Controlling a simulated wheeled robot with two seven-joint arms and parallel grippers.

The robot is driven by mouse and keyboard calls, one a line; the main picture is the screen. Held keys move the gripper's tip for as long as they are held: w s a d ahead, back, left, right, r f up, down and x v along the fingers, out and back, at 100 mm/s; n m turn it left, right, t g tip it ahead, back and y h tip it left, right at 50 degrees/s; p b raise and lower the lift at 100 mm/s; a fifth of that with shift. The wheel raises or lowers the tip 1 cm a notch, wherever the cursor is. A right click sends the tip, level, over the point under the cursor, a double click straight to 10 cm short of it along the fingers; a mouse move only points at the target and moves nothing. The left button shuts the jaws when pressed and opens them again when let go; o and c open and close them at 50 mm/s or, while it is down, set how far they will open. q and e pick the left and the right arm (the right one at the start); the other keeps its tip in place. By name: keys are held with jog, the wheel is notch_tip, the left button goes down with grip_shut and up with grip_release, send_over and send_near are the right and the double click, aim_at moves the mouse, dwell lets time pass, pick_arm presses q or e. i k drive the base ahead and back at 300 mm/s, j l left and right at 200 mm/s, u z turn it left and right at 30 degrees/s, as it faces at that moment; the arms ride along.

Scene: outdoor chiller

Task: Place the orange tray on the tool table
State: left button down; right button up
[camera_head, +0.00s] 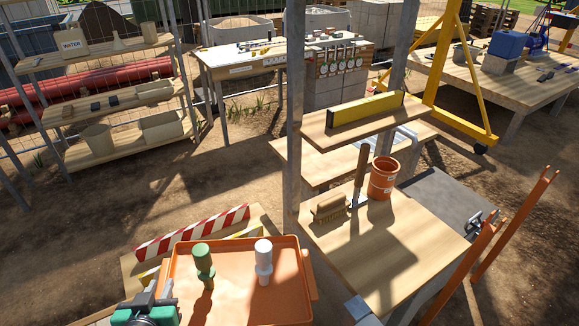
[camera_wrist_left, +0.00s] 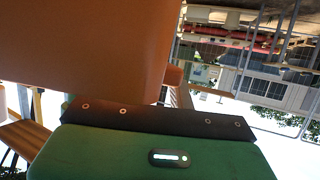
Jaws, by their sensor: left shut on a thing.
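The orange tray (camera_head: 230,312) is at the bottom of the head view, with a green fitting (camera_head: 204,262) and a white fitting (camera_head: 264,258) standing on it. My left gripper (camera_head: 160,295) is shut on the tray's left side. In the left wrist view the tray's orange surface (camera_wrist_left: 95,45) fills the upper left, close to the gripper; the fingertips are hidden there. A pale table with small tools (camera_head: 243,58) stands at the back centre. A nearer wooden table (camera_head: 385,245) is right of the tray. My right gripper is not seen.
A brush (camera_head: 329,208) and a terracotta bucket (camera_head: 383,178) stand on the near wooden table, beside a metal post (camera_head: 294,120). A yellow level (camera_head: 365,110) lies on a shelf above. A striped barrier (camera_head: 192,232) lies behind the tray. Open dirt lies at centre left.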

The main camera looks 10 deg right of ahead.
aim_at(397, 245)
jog(key=z, duration=0.95)
jog(key=i+l+z, duration=0.25)
jog(key=i+l, duration=0.35)
